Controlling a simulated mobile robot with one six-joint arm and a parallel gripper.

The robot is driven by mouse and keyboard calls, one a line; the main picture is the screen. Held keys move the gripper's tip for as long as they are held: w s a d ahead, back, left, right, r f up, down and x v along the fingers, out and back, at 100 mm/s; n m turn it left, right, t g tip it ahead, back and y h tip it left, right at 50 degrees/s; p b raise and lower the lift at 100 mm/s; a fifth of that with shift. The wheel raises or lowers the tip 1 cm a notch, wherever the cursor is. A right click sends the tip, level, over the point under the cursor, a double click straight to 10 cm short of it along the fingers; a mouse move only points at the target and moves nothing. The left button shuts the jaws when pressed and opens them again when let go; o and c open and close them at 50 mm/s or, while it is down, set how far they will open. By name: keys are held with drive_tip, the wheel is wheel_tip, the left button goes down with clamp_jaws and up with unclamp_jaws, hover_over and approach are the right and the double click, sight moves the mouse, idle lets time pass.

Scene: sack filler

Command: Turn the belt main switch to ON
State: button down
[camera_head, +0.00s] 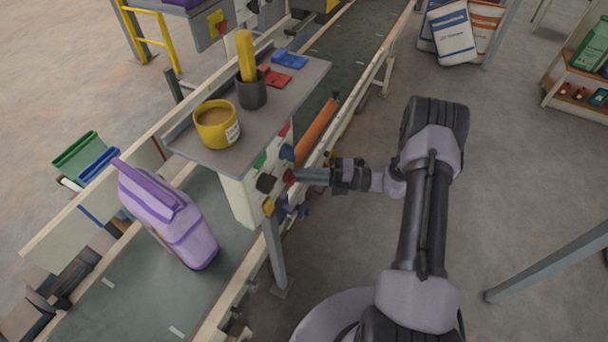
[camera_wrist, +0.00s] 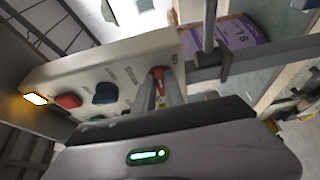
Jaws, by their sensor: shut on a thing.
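The control box (camera_head: 240,196) hangs under a small grey shelf, with several coloured buttons and knobs on its face. My gripper (camera_head: 297,175) reaches it from the right, at a red knob (camera_head: 289,176). In the wrist view my gripper (camera_wrist: 160,92) has its fingers shut on this red knob (camera_wrist: 158,73), near the end of the pale panel (camera_wrist: 130,62). The fingers hide part of the knob. The panel lettering is too small to read, so I cannot tell the switch's position.
A purple container (camera_head: 170,215) stands on the conveyor belt (camera_head: 135,295).

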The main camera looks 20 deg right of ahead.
drive_tip(key=c, duration=1.4)
unclamp_jaws()
drive_tip(key=shift+c, duration=0.2)
drive_tip(key=p+v, duration=0.1)
drive_tip(key=v, duration=1.6)
drive_tip(key=shift+d, duration=0.2)
drive_tip(key=shift+s+f, duration=0.1)
